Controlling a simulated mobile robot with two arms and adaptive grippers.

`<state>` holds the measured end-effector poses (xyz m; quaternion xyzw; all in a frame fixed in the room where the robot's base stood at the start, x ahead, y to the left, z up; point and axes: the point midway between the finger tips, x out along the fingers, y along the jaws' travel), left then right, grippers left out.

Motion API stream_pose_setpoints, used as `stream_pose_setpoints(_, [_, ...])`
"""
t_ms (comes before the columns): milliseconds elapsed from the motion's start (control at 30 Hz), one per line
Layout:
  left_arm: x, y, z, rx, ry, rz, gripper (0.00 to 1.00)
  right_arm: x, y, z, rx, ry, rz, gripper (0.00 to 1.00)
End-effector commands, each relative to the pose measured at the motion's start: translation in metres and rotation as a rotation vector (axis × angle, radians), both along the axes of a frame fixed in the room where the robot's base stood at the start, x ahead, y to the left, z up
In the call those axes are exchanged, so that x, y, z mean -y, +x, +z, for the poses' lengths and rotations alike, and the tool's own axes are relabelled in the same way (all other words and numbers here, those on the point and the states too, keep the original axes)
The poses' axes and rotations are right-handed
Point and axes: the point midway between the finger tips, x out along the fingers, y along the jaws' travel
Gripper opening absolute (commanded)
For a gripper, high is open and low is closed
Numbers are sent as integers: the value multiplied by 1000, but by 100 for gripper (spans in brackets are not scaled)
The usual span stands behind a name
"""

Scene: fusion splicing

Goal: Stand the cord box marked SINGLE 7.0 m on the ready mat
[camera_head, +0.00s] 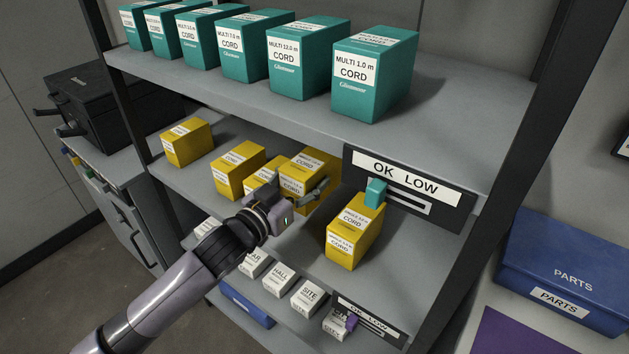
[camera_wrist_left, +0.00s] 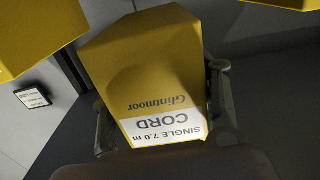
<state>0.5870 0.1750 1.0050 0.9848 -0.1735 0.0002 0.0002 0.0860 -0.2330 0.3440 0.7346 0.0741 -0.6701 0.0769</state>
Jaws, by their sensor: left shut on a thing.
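The yellow cord box marked SINGLE 7.0 m (camera_wrist_left: 150,75) fills the middle of the left wrist view, its label upside down there. It also shows in the head view (camera_head: 307,168), at the middle shelf, partly hidden by my gripper. My left gripper (camera_head: 296,187) is shut on this box, one finger on each side; both fingers also show in the left wrist view (camera_wrist_left: 160,95). I cannot tell whether the box touches the shelf. A flat purple mat (camera_head: 525,333) is partly in view at the lower right; no ready marking is visible on it. My right gripper is not in view.
Other yellow boxes (camera_head: 187,143) stand close to the left of the held box. One yellow box (camera_head: 352,240) with a teal tab stands to its right, near an OK LOW sign (camera_head: 405,175). Teal boxes (camera_head: 372,75) line the shelf above. A blue PARTS bin (camera_head: 565,265) is at right.

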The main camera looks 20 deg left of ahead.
Motion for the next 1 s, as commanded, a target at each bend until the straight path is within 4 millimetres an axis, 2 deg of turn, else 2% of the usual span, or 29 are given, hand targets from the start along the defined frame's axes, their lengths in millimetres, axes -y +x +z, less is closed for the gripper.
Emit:
stream_pose_setpoints(233, [0,0,23,4,-1,-1,16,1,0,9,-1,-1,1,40])
stream_pose_setpoints(600, [0,0,90,4,0,0,16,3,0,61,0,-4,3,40])
stream_pose_setpoints(633, [1,-2,88,0,-2,0,16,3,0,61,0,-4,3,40])
stream_pose_setpoints(667, [4,-7,70,-4,-9,6,16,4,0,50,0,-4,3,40])
stream_pose_setpoints(700, [7,-12,61,-2,-13,15,16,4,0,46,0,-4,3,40])
stream_pose_setpoints(867, [12,-35,35,8,-27,60,16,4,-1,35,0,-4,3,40])
stream_pose_setpoints(1000, [11,-60,9,11,-37,124,16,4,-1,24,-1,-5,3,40])
